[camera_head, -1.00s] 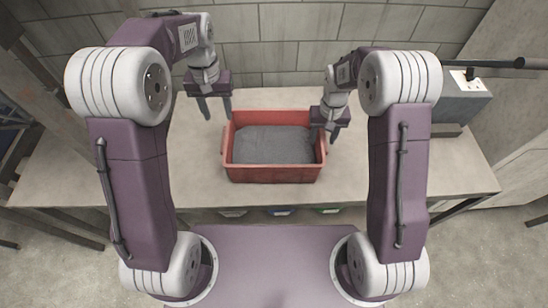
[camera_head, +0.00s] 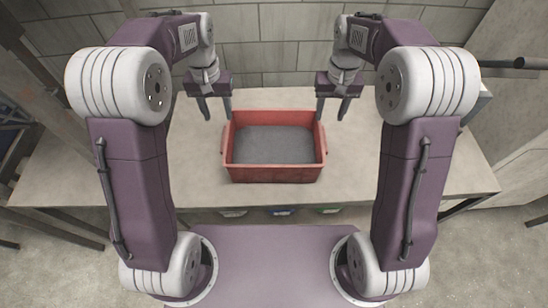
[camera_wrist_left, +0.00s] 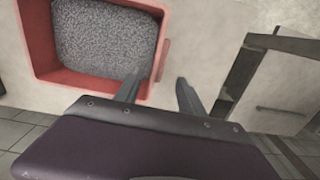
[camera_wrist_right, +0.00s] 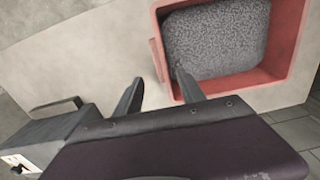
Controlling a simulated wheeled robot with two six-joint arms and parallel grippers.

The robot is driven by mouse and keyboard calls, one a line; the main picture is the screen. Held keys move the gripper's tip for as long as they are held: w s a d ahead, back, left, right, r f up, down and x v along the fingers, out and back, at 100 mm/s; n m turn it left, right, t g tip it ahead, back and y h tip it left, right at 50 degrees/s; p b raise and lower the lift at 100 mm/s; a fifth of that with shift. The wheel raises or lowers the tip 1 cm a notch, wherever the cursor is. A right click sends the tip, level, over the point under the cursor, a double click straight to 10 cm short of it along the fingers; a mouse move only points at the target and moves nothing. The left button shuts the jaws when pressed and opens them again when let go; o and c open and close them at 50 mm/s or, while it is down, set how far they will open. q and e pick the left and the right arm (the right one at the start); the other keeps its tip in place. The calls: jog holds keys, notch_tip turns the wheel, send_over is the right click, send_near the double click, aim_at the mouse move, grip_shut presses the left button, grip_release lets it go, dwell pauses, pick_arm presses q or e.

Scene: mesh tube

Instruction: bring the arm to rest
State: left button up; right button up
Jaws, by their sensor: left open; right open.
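My left gripper (camera_head: 216,109) is open and empty above the table, near the back left corner of the red crate. Its two fingers show apart in the left wrist view (camera_wrist_left: 160,88). My right gripper (camera_head: 333,110) is open and empty near the crate's back right corner. Its fingers also show apart in the right wrist view (camera_wrist_right: 157,85). Nothing is between the fingers of either gripper. The two arms stand in nearly mirrored poses.
The red crate (camera_head: 274,173) sits on the pale table (camera_head: 190,185) with a grey, speckled filling (camera_head: 272,145). A grey box (camera_wrist_right: 50,140) with a white panel stands on the table at the right, mostly hidden by my right arm in the head view. A block wall (camera_head: 270,45) rises behind.

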pick_arm(q)
jog(key=s+a+f, duration=0.1)
jog(key=s+f, duration=0.2)
jog(key=s, duration=0.5)
jog(key=s+a+f+t, duration=0.1)
jog(key=s+f, duration=0.3)
jog(key=s, duration=0.5)
jog(key=shift+f, duration=0.25)
pick_arm(e)
jog(key=s+d+f, duration=0.1)
jog(key=s+f, duration=0.2)
jog(key=s, duration=0.5)
jog(key=s+d+f+t, duration=0.1)
jog(key=s+f, duration=0.3)
jog(key=s, duration=0.5)
jog(key=shift+s, duration=0.15)
pick_arm(q)
jog(key=shift+s, duration=0.15)
pick_arm(e)
jog(key=shift+s, duration=0.1)
